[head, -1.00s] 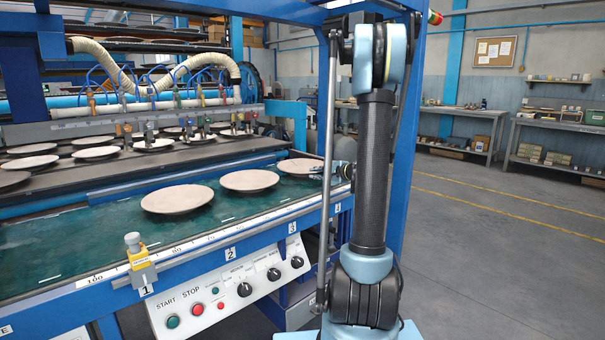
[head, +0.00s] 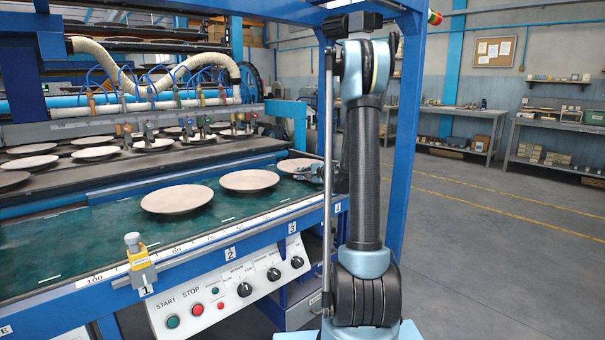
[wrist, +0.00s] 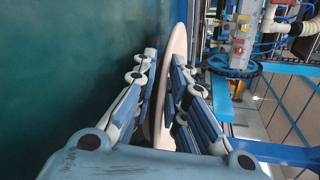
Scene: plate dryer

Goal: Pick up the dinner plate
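The dinner plate (head: 294,164) is a pale beige disc lying on the green bed at the right end of the front row. My gripper (head: 306,173) reaches in at its right rim in the head view and covers part of it. In the wrist view the plate (wrist: 178,75) shows nearly edge-on between the two sets of blue-grey fingers of my gripper (wrist: 164,80). The fingers are apart, one side on each face of the rim. Whether either side touches the plate is unclear.
Two similar plates, one in the middle (head: 249,180) and one nearer (head: 177,198), lie left on the green bed (head: 110,230). Several plates sit on the dark conveyor behind. A blue frame post (head: 407,130) stands right of my arm. Buttons and knobs line the control panel (head: 225,290).

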